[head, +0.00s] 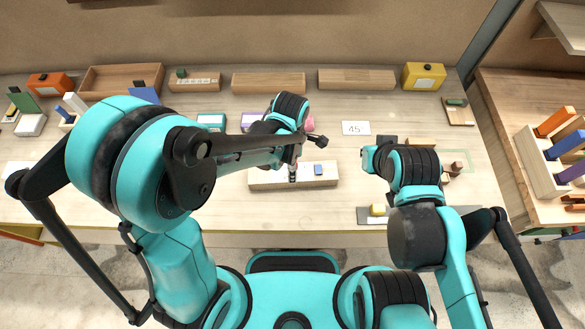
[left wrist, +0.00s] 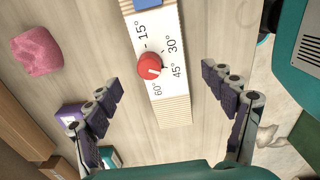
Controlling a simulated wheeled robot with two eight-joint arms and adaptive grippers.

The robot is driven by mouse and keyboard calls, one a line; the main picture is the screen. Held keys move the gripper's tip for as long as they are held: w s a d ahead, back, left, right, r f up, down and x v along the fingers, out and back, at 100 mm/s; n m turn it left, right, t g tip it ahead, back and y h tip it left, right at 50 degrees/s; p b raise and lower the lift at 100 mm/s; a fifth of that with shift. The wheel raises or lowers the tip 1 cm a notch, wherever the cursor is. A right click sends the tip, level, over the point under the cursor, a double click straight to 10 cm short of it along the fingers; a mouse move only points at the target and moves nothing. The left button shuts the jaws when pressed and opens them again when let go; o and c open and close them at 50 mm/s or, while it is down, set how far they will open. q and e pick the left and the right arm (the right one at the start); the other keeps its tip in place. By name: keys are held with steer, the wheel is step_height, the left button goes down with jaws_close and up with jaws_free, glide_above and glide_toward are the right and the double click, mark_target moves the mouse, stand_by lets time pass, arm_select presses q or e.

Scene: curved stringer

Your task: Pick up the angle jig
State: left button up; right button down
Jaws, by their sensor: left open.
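The angle jig is a long pale wooden board (head: 265,179) lying on the table below my left arm in the head view. In the left wrist view its white scale plate (left wrist: 170,47) shows angle marks from 15° to 60°, a red knob (left wrist: 149,66) and part of a blue piece (left wrist: 147,4). My left gripper (left wrist: 163,98) is open, with its fingers apart on either side of the jig and nothing between them held. In the head view the left gripper (head: 293,172) hangs over the middle of the board. My right gripper cannot be made out behind its arm.
A pink block (left wrist: 37,52) and a purple box (left wrist: 72,116) lie to one side of the jig. A white card marked 45 (head: 356,128) lies behind it to the right. Wooden trays and a yellow box (head: 424,76) line the back. My right arm covers part of the right table.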

arm_select(q)
steer(key=f, duration=0.2)
steer(key=f+b, duration=0.1)
steer(key=f, duration=0.2)
steer(key=f+b, duration=0.1)
steer(key=f, duration=0.1)
steer(key=shift+s+d+f, duration=0.1)
steer(key=shift+d+f, duration=0.15)
steer(key=shift+f, duration=0.1)
steer(key=shift+r, duration=0.1)
steer(key=c, duration=1.8)
